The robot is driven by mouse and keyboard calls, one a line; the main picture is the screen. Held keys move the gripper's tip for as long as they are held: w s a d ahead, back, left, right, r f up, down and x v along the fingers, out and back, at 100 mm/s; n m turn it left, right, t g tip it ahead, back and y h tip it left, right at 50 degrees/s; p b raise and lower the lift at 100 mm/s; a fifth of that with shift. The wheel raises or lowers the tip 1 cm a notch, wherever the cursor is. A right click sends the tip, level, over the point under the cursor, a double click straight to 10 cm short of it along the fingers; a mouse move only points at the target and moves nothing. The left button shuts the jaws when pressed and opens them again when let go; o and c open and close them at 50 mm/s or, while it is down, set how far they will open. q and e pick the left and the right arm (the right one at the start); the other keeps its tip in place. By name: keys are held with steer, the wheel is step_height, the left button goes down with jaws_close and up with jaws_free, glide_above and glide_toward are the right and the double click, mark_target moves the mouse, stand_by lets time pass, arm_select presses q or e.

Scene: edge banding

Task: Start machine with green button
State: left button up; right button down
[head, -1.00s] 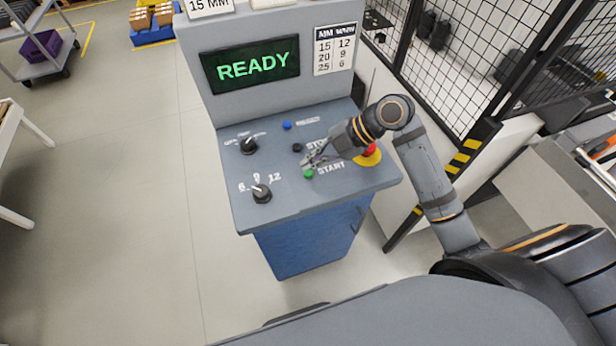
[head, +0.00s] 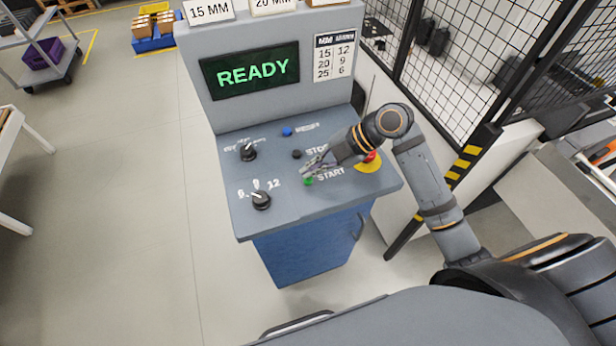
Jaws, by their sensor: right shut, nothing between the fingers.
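The green START button (head: 308,181) is on the sloped grey control panel (head: 290,212), with the word START printed to its right. My right gripper (head: 306,174) is shut and empty. Its fingertips are just above and beside the green button in the picture; I cannot tell whether they touch it. The screen (head: 250,75) on the machine reads READY in green letters. My left gripper is not in view.
A black STOP button (head: 296,154), a blue button (head: 287,132) and a red emergency stop (head: 371,156) on yellow are close by. Two black knobs (head: 261,200) are at the left. A black mesh fence (head: 460,60) stands to the right.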

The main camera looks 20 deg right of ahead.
steer(key=shift+f, duration=0.15)
stand_by(0.3)
steer(key=shift+f+b, duration=0.3)
steer(key=shift+b, duration=0.15)
